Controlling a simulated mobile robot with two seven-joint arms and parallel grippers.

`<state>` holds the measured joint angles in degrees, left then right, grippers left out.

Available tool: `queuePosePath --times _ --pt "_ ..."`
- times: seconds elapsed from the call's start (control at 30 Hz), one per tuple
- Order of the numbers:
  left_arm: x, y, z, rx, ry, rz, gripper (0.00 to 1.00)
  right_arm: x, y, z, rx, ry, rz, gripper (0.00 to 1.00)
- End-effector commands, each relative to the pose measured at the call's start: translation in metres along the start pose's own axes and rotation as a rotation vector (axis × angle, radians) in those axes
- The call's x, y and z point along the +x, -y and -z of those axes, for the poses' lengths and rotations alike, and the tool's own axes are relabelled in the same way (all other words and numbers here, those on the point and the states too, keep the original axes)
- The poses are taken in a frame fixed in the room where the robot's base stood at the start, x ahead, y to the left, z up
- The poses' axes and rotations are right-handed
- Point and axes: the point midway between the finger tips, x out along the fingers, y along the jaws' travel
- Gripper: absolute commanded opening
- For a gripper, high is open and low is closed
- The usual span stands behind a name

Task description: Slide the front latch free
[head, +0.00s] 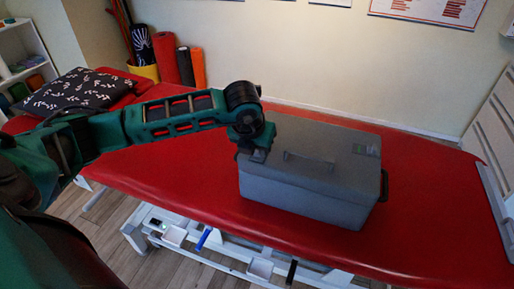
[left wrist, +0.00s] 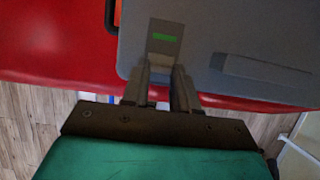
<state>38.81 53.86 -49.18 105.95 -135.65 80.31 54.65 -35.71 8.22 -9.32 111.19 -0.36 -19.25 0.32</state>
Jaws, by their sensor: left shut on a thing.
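A grey lidded box (head: 308,192) stands shut on the red couch in the head view, with a handle (head: 309,162) on its lid. My left gripper (head: 256,155) is at the box's left end, near the lid's edge. In the left wrist view, its two fingers (left wrist: 163,85) are shut on a small grey latch plate with a green mark (left wrist: 164,38), set against the box (left wrist: 215,35). The fingertips partly hide the plate's near end. In the head view, my gripper hides this latch. My right gripper is not in view.
The red couch (head: 440,215) has free room right of the box. A patterned dark cushion (head: 75,92) lies at its left end. Rolled mats (head: 167,58) stand behind by the wall. A black side handle (head: 384,186) is on the box's right end.

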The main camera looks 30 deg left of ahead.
Motion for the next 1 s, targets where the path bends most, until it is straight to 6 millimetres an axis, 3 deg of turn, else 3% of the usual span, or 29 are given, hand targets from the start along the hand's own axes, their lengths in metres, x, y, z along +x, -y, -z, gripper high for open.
queuePosePath --times 0.3,0.57,0.6,0.83,1.0 --pt "0.013 0.001 -0.025 -0.003 0.004 0.001 0.00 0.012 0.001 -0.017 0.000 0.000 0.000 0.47" --pt "0.011 0.000 -0.026 0.000 0.002 0.000 0.00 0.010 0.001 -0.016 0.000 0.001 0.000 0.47" --pt "0.011 0.000 -0.026 0.000 0.002 0.000 0.32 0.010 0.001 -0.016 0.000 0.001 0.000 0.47" --pt "0.011 0.000 -0.026 0.000 0.001 0.000 0.54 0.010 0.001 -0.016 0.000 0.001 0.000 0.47" --pt "0.011 0.000 -0.026 0.000 0.001 0.000 0.55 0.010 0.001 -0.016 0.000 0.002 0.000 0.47"
